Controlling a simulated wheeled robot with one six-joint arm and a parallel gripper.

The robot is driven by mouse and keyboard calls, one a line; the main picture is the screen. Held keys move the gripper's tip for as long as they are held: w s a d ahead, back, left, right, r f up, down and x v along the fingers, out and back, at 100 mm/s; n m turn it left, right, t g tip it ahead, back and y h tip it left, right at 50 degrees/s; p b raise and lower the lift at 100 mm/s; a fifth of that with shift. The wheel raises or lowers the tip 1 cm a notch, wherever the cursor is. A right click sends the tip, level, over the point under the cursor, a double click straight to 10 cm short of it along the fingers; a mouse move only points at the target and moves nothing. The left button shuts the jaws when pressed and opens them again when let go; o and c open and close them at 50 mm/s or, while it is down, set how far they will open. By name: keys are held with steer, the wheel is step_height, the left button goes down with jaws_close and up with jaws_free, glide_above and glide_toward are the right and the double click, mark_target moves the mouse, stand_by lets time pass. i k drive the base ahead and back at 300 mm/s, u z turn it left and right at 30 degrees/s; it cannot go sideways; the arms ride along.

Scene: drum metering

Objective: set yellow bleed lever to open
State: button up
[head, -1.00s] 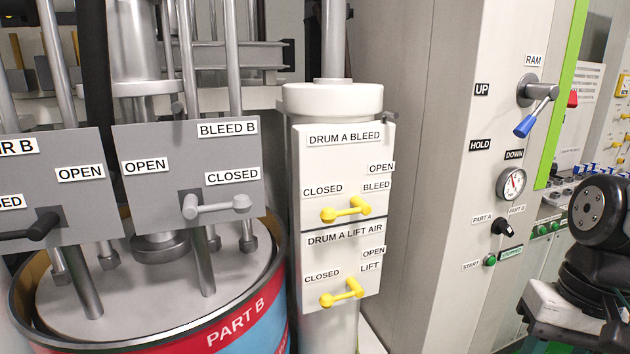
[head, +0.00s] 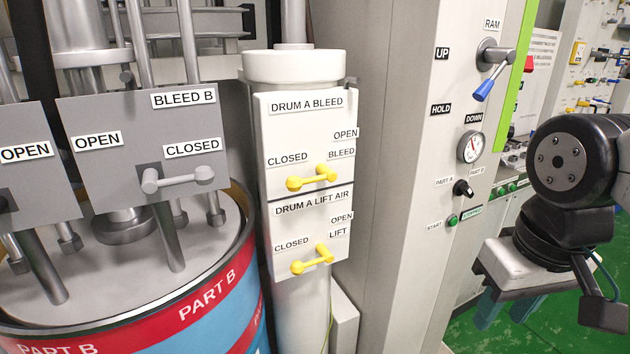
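The yellow bleed lever (head: 308,179) is on the white DRUM A BLEED panel (head: 305,110) in the middle of the head view. Its arm runs left and slightly down from its pivot, with the ball end below the CLOSED label (head: 288,159). The OPEN label (head: 345,133) is up and right of the pivot, above BLEED (head: 341,153). My gripper (head: 508,308) hangs at the lower right, well apart from the lever. Its two blue-grey fingers show a gap and hold nothing visible.
A similar yellow lift air lever (head: 310,262) sits just below. A grey BLEED B lever (head: 178,179) and the PART B drum (head: 215,310) are at left. The ram cabinet (head: 400,200), with a blue-handled lever (head: 490,82), stands between the panel and my arm.

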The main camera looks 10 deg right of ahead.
mark_target(293, 184)
steer(key=z, duration=1.65)
steer(key=k, duration=0.85)
steer(key=u, duration=1.15)
steer(key=i, duration=0.5)
steer(key=u, duration=0.05)
